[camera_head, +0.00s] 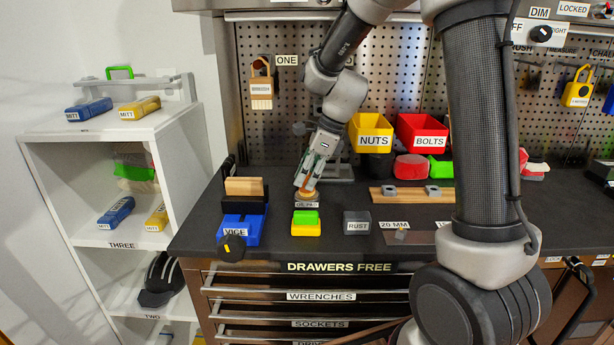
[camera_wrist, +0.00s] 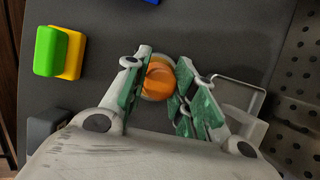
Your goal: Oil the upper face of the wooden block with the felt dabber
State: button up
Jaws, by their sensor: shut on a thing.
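The felt dabber shows in the wrist view as a round orange knob (camera_wrist: 158,77) between my fingers. My gripper (camera_wrist: 156,82) is shut on it. In the head view my gripper (camera_head: 306,188) points down at the bench, and the dabber (camera_head: 307,194) shows just below the fingertips, at a small labelled pad. Whether its felt touches the pad is hidden. The wooden block (camera_head: 244,187) is pale and sits in the blue vice (camera_head: 240,228) to the left of my gripper. Its upper face is bare of any object. The block is not seen in the wrist view.
A green and yellow block (camera_head: 305,223) stands in front of my gripper; it also shows in the wrist view (camera_wrist: 60,52). A grey RUST block (camera_head: 356,222) is to its right. NUTS (camera_head: 371,132) and BOLTS (camera_head: 421,133) bins are behind. A perforated panel backs the bench.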

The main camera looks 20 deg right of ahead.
jog(key=shift+r, duration=3.45)
